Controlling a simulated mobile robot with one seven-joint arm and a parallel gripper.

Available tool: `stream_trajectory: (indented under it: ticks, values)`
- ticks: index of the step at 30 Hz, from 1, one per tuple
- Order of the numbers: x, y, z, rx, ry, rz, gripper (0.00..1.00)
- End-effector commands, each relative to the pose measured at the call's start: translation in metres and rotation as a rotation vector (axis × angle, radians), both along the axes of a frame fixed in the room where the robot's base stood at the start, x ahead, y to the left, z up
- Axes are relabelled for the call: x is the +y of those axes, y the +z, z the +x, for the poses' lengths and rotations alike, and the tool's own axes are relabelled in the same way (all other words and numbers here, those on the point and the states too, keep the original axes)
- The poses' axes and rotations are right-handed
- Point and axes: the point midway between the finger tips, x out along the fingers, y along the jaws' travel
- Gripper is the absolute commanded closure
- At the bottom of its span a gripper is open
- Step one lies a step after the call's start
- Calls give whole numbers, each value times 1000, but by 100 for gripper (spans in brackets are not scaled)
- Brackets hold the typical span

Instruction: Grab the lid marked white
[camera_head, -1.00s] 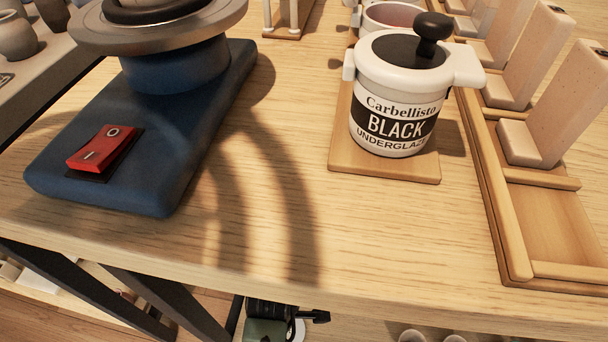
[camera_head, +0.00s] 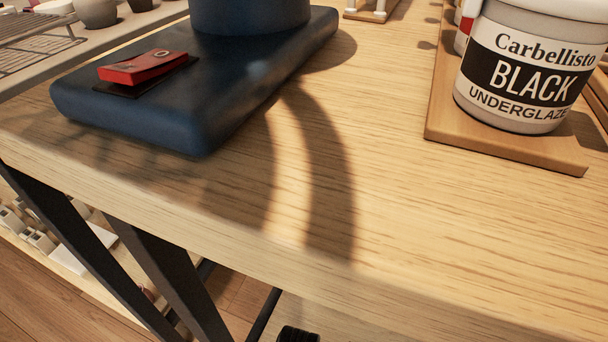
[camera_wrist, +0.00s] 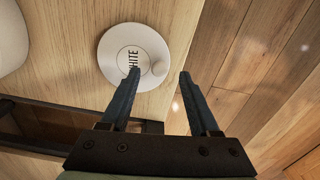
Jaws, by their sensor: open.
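The round white lid (camera_wrist: 120,48) shows in the wrist view. It lies on a pale wooden surface close to its edge, with dark lettering that reads "HITE"; a finger covers part of the lid. The left fingertip overlaps the lid in the picture, and the right one is over the floor side. The gap in height cannot be told. The lid and my gripper do not show in the head view.
A jar labelled Carbellisto Black Underglaze (camera_head: 520,75) stands on a wooden board (camera_head: 500,150) at the right of the table. A blue base with a red switch (camera_head: 145,68) stands at the left. The table front between them is clear. Plank floor (camera_wrist: 275,60) lies beyond the edge.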

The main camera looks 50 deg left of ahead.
Motion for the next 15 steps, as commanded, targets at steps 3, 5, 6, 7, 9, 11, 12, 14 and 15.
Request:
stream_trajectory:
  ticks: [3,5,6,7,9,11,12,14,15]
  values:
    - [0,-22,0,0,0,0,38]
    - [0,-25,0,0,0,0,38]
    - [0,-26,0,0,0,0,38]
    - [0,-26,0,0,0,0,38]
    - [0,-24,0,0,0,0,38]
    - [0,-24,0,0,0,0,38]
    - [0,-24,0,0,0,0,38]
    - [0,-24,0,0,0,0,47]
    - [0,-24,0,0,0,0,54]
